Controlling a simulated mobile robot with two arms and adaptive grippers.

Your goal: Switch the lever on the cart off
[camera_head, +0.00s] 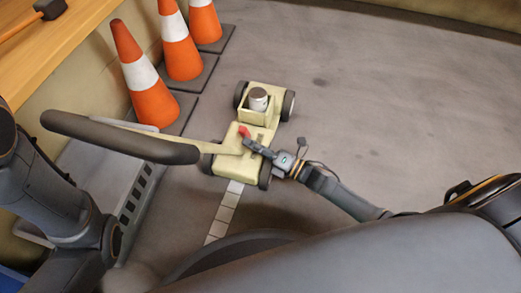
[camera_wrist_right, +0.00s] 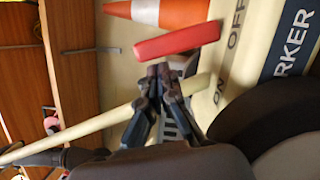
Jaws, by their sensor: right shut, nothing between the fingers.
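The cream cart (camera_head: 228,158) with dark wheels stands on the floor in the head view. Its red lever (camera_head: 244,131) sticks up from the body and also shows in the right wrist view (camera_wrist_right: 178,41). There the lever lies beside the cart's wall, which is printed ON and OFF, with its right end nearer the word OFF. My right gripper (camera_head: 250,143) is at the lever; its fingers are closed and empty. In the wrist view the fingertips (camera_wrist_right: 159,71) are just below the lever, close to it; I cannot tell whether they touch. My left gripper is out of view.
The cart's long dark handle (camera_head: 120,137) reaches left on a cream bar. A canister (camera_head: 258,99) sits on the cart. Several orange cones (camera_head: 153,104) stand behind it at the left. A wooden bench (camera_head: 75,30) is at upper left. The floor to the right is clear.

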